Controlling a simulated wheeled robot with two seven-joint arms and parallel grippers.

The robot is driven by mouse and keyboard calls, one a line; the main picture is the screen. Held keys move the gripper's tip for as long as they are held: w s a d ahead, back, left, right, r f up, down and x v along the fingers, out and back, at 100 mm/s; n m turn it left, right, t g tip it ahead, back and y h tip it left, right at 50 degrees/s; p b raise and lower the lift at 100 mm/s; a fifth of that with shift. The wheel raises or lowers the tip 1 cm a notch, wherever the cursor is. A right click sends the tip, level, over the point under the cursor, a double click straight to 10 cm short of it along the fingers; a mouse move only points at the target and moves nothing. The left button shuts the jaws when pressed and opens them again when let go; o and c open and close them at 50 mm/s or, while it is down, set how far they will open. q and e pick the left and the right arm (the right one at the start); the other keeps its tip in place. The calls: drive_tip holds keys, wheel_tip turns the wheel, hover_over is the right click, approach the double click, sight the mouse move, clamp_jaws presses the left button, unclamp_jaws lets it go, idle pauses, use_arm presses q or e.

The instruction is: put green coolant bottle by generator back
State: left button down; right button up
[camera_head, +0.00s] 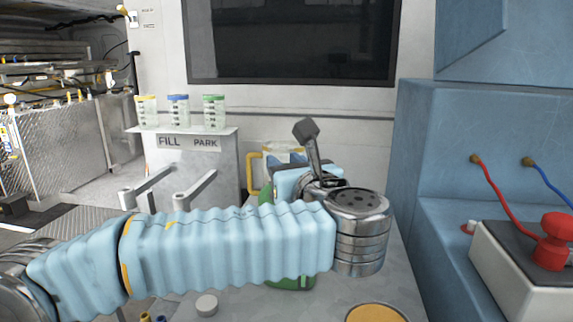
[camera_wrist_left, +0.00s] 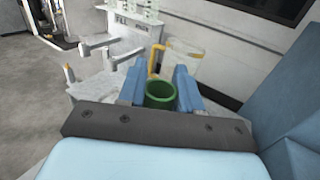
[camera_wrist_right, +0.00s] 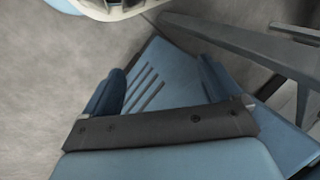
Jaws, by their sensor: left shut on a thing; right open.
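A green bottle (camera_wrist_left: 160,95) sits between the fingers of my left gripper (camera_wrist_left: 160,88) in the left wrist view, its round open top showing. My left gripper is shut on it. In the head view my left arm covers most of the bottle; a green part (camera_head: 292,283) shows below the arm, over the grey worktop (camera_head: 240,303). Whether the bottle touches the worktop is hidden. My right gripper (camera_wrist_right: 158,90) is open and empty in the right wrist view, low over the floor beside a blue slotted panel.
A clear jug with a yellow handle (camera_head: 254,172) stands behind my left gripper. Several capped clear jars (camera_head: 178,111) stand on the FILL PARK shelf (camera_head: 185,131). A blue cabinet (camera_head: 440,150) and a box with a red knob (camera_head: 553,241) bound the right side.

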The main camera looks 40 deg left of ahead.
use_arm(q)
drive_tip(key=shift+f, duration=0.1)
drive_tip(key=c, duration=0.8)
unclamp_jaws()
drive_tip(key=shift+r, duration=0.2)
drive_tip(key=v, duration=1.2)
drive_tip(key=shift+f+b, duration=0.1)
drive_tip(key=shift+b, duration=0.2)
